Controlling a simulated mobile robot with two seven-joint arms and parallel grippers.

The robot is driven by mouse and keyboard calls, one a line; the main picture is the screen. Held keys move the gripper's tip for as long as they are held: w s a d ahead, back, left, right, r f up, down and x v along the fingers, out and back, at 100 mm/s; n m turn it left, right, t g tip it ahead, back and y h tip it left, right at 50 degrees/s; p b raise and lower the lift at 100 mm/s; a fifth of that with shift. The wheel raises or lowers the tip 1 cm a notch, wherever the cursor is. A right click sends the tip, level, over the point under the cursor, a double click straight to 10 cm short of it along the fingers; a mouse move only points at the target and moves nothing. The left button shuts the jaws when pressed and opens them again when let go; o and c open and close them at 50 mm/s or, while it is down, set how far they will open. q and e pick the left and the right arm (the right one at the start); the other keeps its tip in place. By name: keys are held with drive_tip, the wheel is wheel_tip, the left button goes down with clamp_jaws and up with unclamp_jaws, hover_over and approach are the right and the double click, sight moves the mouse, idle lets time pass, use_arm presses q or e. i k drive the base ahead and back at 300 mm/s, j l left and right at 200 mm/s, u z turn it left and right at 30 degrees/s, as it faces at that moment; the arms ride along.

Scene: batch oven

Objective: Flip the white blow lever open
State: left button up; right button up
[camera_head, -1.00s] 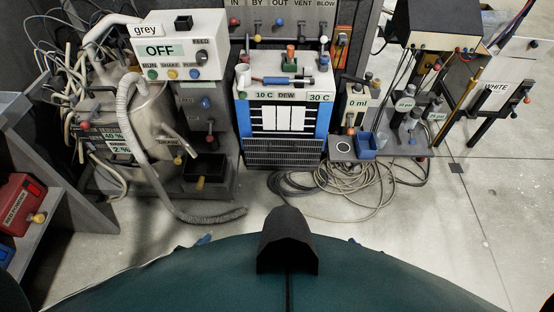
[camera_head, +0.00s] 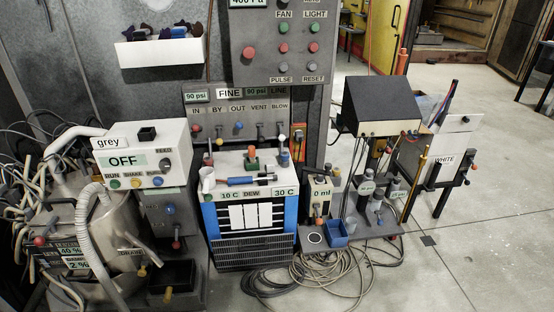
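The white blow lever (camera_head: 281,137) is a small white-tipped lever on the right end of the grey valve panel (camera_head: 187,118), under the BLOW label. It seems to hang downward, but it is too small to tell its exact angle. The other levers, under IN, BY, OUT and VENT, stand in a row to its left. Neither of my grippers is in view.
A blue and white DEW unit (camera_head: 210,218) stands in front of and below the panel, with small tools on top. An upper button panel (camera_head: 250,50) is above. Cables (camera_head: 345,270) lie on the floor; open floor is at right.

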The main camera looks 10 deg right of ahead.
sight(282, 137)
drive_tip(key=i+l+u, duration=0.15)
drive_tip(key=l, duration=0.2)
drive_tip(key=i+l+u, duration=0.35)
drive_tip(key=l, duration=0.4)
drive_tip(key=i+l+u, duration=0.15)
drive_tip(key=l, duration=0.25)
drive_tip(key=i+l+u, duration=0.15)
drive_tip(key=l, duration=0.25)
drive_tip(key=i, duration=0.55)
drive_tip(key=i+l, duration=0.15)
drive_tip(key=i, duration=0.35)
drive_tip(key=j+u, duration=0.05)
